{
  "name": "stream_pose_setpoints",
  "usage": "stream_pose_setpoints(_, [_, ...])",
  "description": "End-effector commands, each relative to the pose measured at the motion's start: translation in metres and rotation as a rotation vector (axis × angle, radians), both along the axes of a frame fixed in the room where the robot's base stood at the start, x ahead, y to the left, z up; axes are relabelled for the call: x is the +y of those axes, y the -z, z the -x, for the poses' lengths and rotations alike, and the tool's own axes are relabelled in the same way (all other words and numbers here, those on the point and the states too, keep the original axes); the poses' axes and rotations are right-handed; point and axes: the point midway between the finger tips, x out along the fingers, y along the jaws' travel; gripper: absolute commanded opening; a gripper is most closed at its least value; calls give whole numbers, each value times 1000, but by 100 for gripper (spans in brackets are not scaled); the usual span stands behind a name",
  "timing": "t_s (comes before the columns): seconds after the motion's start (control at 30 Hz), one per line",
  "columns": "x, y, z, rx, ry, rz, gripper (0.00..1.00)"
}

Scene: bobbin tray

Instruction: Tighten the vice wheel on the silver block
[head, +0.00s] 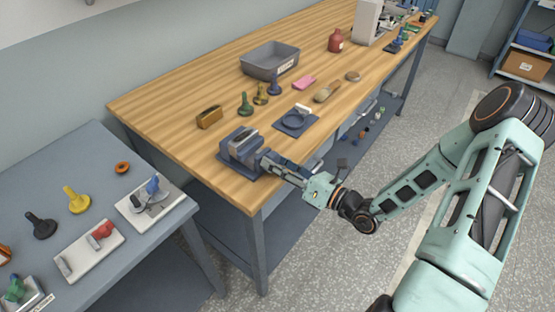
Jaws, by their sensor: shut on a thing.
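The blue-grey vice (233,158) stands on the near left corner of the wooden bench. A pale grey block, apparently the silver block (241,141), sits between its jaws. My gripper (267,160) reaches in from the right, level with the vice's right side, and is shut on the vice wheel. The wheel itself is hidden by my fingers, so its angle and the gap between jaws and block cannot be told.
On the wooden bench (180,95), a blue square plate (295,123) lies right of the vice. A brown brush-like block (209,117), several dark and yellow knobbed pieces and a grey bin (270,61) stand behind. A grey table (90,180) with fixtures is at left.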

Motion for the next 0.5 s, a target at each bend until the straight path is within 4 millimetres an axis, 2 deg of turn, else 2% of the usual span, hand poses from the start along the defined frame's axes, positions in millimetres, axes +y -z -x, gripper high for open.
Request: stream_pose_setpoints(0.5, [0,1,1,31,-1,-22,17])
